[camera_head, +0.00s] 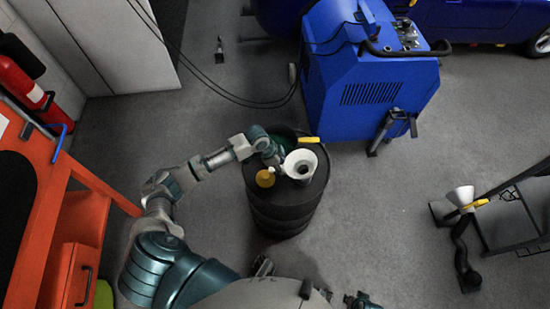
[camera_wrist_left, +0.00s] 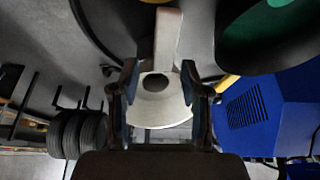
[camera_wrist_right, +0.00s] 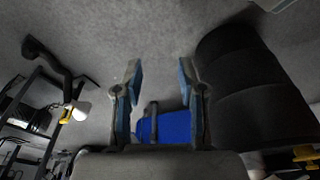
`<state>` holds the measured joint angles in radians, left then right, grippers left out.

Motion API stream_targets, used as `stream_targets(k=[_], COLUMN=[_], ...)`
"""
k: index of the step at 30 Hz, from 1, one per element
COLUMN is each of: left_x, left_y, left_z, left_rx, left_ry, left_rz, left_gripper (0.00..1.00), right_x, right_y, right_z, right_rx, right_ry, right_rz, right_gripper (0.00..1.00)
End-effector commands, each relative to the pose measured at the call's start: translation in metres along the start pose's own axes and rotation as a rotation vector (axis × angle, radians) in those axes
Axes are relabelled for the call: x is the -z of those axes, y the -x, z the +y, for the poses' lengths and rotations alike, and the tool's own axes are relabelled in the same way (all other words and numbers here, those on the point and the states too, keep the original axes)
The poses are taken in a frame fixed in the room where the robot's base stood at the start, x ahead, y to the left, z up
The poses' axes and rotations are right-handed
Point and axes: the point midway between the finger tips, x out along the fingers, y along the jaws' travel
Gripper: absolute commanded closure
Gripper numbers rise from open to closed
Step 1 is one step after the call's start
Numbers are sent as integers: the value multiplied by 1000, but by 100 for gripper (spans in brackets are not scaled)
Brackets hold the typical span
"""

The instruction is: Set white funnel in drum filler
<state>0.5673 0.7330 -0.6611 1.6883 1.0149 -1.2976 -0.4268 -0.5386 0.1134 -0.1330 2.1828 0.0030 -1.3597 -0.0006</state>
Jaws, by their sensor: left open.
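The white funnel (camera_head: 300,161) is over the top of the black drum (camera_head: 283,208), its wide mouth up and a dark hole in its middle. My left gripper (camera_head: 279,160) is at the funnel's left side. In the left wrist view the open fingers (camera_wrist_left: 160,85) stand on either side of the white funnel (camera_wrist_left: 158,110), with a pale strip running from it towards the drum's side. I cannot tell whether the fingers touch it or whether its spout sits in the filler, which is hidden. My right gripper (camera_wrist_right: 160,90) is open and empty, beside the drum (camera_wrist_right: 245,85).
A yellow item (camera_head: 265,179) is on the drum's left part. A dark container with a green inside and a yellow handle (camera_head: 309,139) is behind the funnel. A blue machine (camera_head: 370,80) stands behind. Another pale cone (camera_head: 461,196) is at right. An orange bench (camera_head: 45,190) is at left.

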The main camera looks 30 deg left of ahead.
Motion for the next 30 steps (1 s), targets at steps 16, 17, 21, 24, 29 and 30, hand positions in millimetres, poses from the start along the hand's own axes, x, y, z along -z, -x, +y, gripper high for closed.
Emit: stream_targets(k=[16,17,21,24,29,30], left_x=[-1,-1,-2,-8,-39,-55], left_y=[91,91,66,23,-46,-62], left_z=[-1,-1,16,48,116,135], left_rx=[-2,-3,-6,2,49,69], left_ry=[-1,-1,23,87,287,358], left_rz=[3,3,11,26,35,25], left_gripper=[54,54,54,54,54,54], right_x=[-13,-14,-14,-14,-14,-13], right_y=[-53,-54,-55,-55,-55,-55], right_z=[-2,-2,-2,-1,-1,-1], right_rx=[-3,-3,-1,-1,-1,-1], right_ry=[6,6,6,6,6,6], right_rz=[-15,-14,-14,-14,-15,-15], right_gripper=[60,60,60,60,60,60])
